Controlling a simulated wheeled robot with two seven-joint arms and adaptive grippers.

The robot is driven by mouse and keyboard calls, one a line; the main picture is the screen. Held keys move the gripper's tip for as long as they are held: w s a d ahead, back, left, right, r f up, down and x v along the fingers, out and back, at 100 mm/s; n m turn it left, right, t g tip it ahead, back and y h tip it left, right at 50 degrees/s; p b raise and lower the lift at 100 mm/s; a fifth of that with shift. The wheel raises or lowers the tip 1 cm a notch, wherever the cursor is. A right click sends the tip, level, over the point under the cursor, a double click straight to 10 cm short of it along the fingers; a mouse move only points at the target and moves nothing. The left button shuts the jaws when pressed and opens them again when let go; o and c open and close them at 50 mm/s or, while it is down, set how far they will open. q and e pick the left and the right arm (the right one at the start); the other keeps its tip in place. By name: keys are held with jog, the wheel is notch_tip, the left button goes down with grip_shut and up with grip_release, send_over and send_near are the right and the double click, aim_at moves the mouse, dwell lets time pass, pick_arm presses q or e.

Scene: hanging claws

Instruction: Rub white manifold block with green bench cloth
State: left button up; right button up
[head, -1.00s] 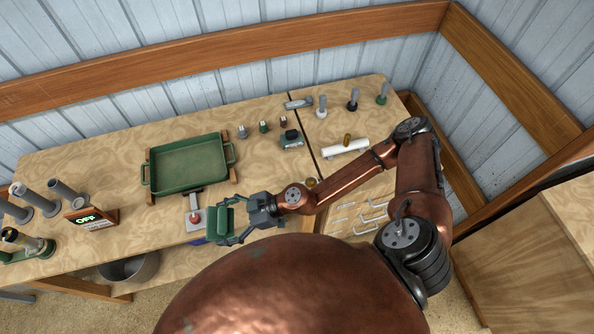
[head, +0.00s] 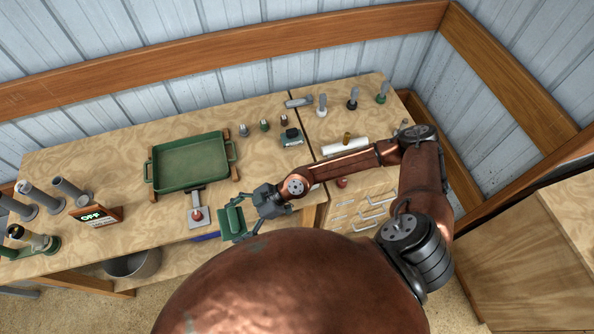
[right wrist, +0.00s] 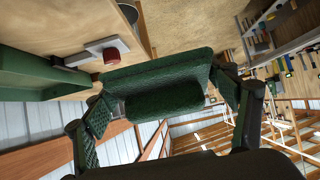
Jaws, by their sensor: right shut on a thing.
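The green bench cloth (head: 231,221) is a folded green pad held at the front edge of the bench. My right gripper (head: 238,222) is shut on it, with its fingers at both sides of the pad. In the right wrist view the cloth (right wrist: 160,78) spans between the two green-padded fingers. A long white block (head: 345,147), which looks like the manifold block, lies on the right part of the bench with a brass fitting by it. My right forearm passes just in front of it, well apart from the cloth. My left gripper is out of view.
A green tray (head: 190,162) stands left of the gripper. A red-button device (head: 196,214) is close beside the cloth. Grey tubes and an OFF display (head: 95,216) stand at left. Small knobs and a gauge (head: 291,138) line the back. Drawers (head: 362,206) are at right.

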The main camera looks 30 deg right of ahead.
jog(key=d+f+p, duration=0.1)
jog(key=d, duration=0.3)
jog(key=w+d+n+g+h+p, duration=0.1)
jog(key=d, duration=0.3)
jog(key=w+d+f+g+h+p, duration=0.1)
jog(key=d+p, duration=0.1)
jog(key=d, duration=0.2)
jog(key=shift+w+f+n, duration=0.15)
jog(key=shift+f+n, duration=0.15)
jog(key=shift+n, duration=0.1)
jog(key=shift+h, duration=0.8)
jog(key=w+d+p, duration=0.1)
jog(key=d, duration=0.3)
jog(key=w+d+r, duration=0.1)
jog(key=d, duration=0.4)
jog(key=w+d+r+p, duration=0.1)
jog(key=d, duration=0.4)
jog(key=shift+w+d+p, duration=0.2)
jog(key=shift+w+p, duration=0.1)
jog(key=shift+w, duration=0.1)
notch_tip(320, 180, down, 7)
jog(key=b, duration=0.7)
jog(key=shift+r, duration=0.2)
jog(key=shift+s+r+p, duration=0.3)
jog(key=shift+s+p, duration=0.4)
jog(key=shift+p, duration=0.25)
jog(key=shift+c, duration=1.2)
jog(key=shift+s+p, duration=0.6)
jog(key=shift+s+f, duration=0.15)
jog(key=shift+s, duration=0.15)
